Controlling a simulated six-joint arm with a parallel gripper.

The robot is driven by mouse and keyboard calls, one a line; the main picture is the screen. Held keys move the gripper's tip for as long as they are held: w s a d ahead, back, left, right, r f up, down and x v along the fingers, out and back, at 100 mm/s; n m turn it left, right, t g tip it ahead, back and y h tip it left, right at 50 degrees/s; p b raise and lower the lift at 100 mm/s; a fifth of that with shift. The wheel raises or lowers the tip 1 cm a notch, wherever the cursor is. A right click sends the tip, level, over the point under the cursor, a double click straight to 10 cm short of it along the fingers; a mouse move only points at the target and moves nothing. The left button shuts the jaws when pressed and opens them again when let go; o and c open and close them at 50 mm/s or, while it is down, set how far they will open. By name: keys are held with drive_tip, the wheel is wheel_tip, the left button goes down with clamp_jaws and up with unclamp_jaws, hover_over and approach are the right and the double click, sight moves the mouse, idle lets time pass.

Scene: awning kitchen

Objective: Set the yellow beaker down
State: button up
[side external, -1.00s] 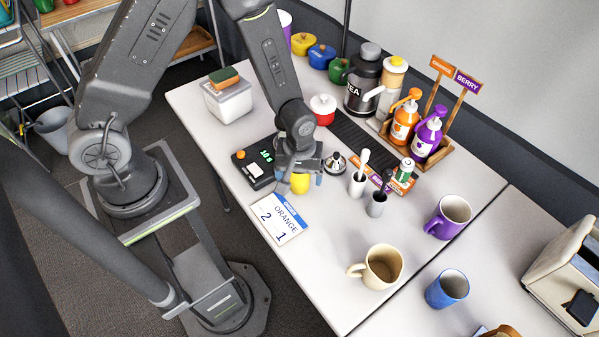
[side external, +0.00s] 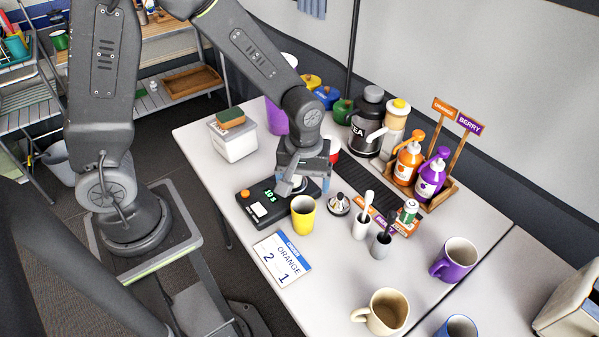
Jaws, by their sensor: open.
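The yellow beaker (side external: 303,214) stands upright on the white table, just in front of the black scale with its green digits (side external: 265,207) and behind the order card (side external: 282,258). My gripper (side external: 302,184) is open and empty, behind and a little above the beaker, over the right part of the scale. The fingers are apart from the beaker. The far fingertip is partly hidden by my wrist.
A silver-topped item (side external: 339,203), a white pestle cup (side external: 361,222) and a grey cup (side external: 381,244) stand right of the beaker. Orange (side external: 408,163) and purple (side external: 431,178) pump bottles stand behind. The table between the card and the beige mug (side external: 387,311) is clear.

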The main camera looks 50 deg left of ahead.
drive_tip(key=s+a+r+m+t, duration=0.2)
drive_tip(key=s+r+m, duration=0.2)
drive_tip(key=r, duration=0.6)
drive_tip(key=s+a+r+m+t, duration=0.2)
drive_tip(key=s+r+m+t, duration=0.1)
drive_tip(key=s+r+m, duration=0.2)
wheel_tip(320, 180, up, 5)
drive_tip(key=s, duration=0.2)
drive_tip(key=shift+s+a+f+t, duration=0.15)
drive_tip(key=shift+s+a+t, duration=0.15)
drive_tip(key=shift+s+a, duration=0.05)
